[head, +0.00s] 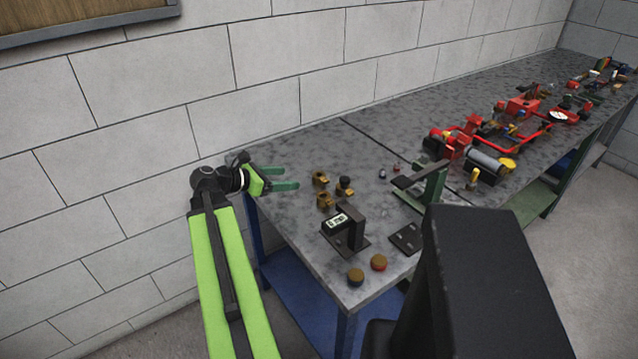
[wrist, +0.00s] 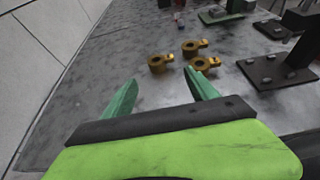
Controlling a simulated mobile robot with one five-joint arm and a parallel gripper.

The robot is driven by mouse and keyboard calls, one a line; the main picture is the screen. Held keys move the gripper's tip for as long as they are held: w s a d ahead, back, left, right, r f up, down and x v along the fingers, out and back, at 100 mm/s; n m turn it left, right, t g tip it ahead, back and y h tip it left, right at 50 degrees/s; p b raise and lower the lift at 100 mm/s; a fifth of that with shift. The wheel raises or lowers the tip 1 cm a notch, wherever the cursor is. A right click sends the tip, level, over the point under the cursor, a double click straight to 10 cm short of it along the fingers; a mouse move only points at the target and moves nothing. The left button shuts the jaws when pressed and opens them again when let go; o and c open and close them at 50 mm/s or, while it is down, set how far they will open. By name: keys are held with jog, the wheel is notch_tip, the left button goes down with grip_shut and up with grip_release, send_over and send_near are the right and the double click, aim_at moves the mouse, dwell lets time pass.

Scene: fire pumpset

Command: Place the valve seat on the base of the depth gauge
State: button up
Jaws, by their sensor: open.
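Several small brass parts lie on the grey bench; I cannot tell for sure which one is the valve seat. Three brass rings with tabs show in the wrist view: a left ring (wrist: 157,65), a far ring (wrist: 190,49) and a near right ring (wrist: 206,64). The depth gauge (head: 356,229) is a dark upright with a small display, standing on a dark flat base (head: 350,247). The base also shows in the wrist view (wrist: 270,72), at the right. My gripper (head: 290,178) is open and empty, its green fingers pointing toward the brass rings, short of them.
Two round caps (head: 379,262) lie near the front corner. A dark plate (head: 406,238) and a green stand (head: 434,188) are right of the gauge. Red pump assemblies (head: 470,140) fill the far bench.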

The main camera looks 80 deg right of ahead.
jog(key=b, duration=0.3)
send_near(320, 177)
jog(key=x, duration=0.5)
jog(key=shift+d+f, duration=0.15)
jog(key=shift+d, duration=0.1)
jog(key=b+x, duration=0.1)
jog(key=x, duration=0.4)
jog(key=shift+s+b, duration=0.2)
jog(key=shift+b, duration=0.2)
grip_shut()
notch_tip(320, 177, up, 12)
jog(key=p, duration=1.2)
